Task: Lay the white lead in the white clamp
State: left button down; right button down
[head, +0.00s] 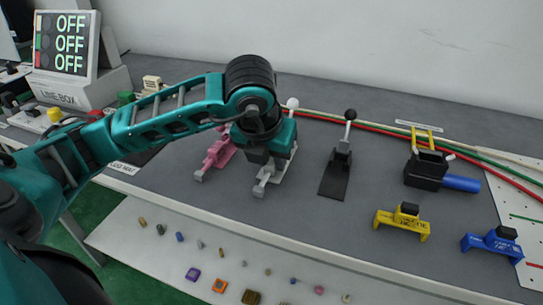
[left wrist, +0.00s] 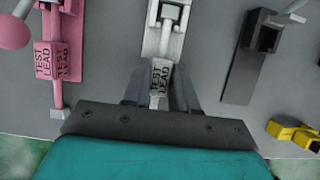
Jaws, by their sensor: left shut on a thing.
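The white clamp (left wrist: 168,28) is fixed on the grey bench, between a pink clamp and a black one. In the head view its lever with a white ball (head: 292,103) stands up behind my gripper. My left gripper (head: 260,164) points down over the clamp's front end and hides much of it. In the left wrist view its fingers (left wrist: 161,88) are shut on the white lead (left wrist: 160,75), a block marked TEST LEAD. The lead is in line with the clamp, at its near end. I cannot tell whether it touches the clamp bed. My right gripper is not in view.
The pink clamp (head: 217,152) is close on the left, with a pink lead (left wrist: 58,62) in it. The black clamp (head: 335,176) is to the right, apparently empty. Yellow (head: 402,222) and blue (head: 492,243) blocks lie farther right. Small parts lie on a lower shelf.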

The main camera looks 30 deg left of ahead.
pick_arm(q)
jog(key=shift+c, duration=1.7)
grip_release()
jog(key=shift+r+p, duration=2.35)
jog(key=shift+r, duration=1.15)
jog(key=shift+s+f, duration=0.1)
